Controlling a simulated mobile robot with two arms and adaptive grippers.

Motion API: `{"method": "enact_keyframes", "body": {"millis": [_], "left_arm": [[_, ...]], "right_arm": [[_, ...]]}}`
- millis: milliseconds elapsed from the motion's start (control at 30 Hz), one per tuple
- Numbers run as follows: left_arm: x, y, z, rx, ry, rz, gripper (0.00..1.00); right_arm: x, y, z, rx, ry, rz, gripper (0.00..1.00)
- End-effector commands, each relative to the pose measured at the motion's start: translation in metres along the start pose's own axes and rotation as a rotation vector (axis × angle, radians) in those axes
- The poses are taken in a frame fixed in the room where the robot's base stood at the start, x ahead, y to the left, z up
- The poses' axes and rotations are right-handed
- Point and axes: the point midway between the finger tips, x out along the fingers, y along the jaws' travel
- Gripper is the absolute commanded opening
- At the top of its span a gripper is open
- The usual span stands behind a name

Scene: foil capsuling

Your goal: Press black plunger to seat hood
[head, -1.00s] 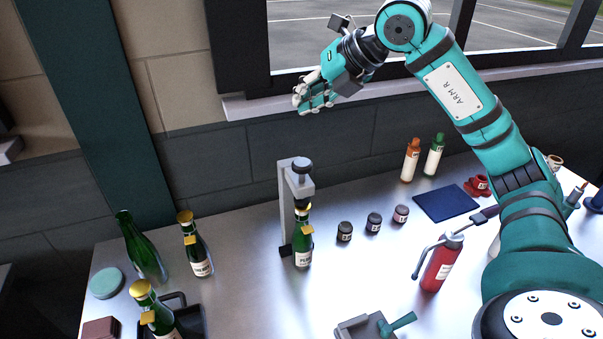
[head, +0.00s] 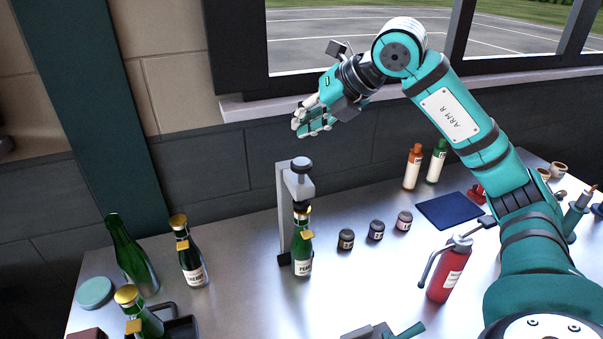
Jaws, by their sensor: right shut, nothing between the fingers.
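The black plunger (head: 301,164) tops a grey press stand (head: 284,205) on the metal table. A green bottle with a white label (head: 302,262) stands upright in the press, under the plunger. Its gold hood (head: 303,211) is on the neck, with a gold tab at the side; how far down it sits I cannot tell. My right gripper (head: 300,127) is shut and empty, up in front of the wall. In the picture it is above the plunger and apart from it.
Several small dark jars (head: 376,230) stand right of the press. A red extinguisher-like bottle (head: 447,270), a blue mat (head: 449,210) and two tall bottles (head: 413,167) are farther right. Gold-topped bottles (head: 190,255) and a bare green bottle (head: 131,255) stand at left.

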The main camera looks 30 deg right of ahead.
Motion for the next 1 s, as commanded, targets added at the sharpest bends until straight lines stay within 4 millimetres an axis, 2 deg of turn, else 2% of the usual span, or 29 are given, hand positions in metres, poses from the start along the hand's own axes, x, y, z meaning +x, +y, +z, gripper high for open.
{"method": "enact_keyframes", "body": {"millis": [33, 267, 1000], "left_arm": [[0.015, 0.000, 0.001, 0.000, 0.000, 0.000, 0.40], [0.032, 0.000, 0.003, 0.000, 0.000, -0.001, 0.40], [0.033, 0.000, 0.000, 0.000, 0.005, -0.001, 0.40]], "right_arm": [[0.011, -0.008, -0.008, 0.000, 0.000, -0.001, 0.00], [0.025, -0.019, -0.018, 0.000, -0.001, -0.001, 0.00], [0.026, -0.019, -0.019, 0.000, 0.000, 0.000, 0.00]]}}
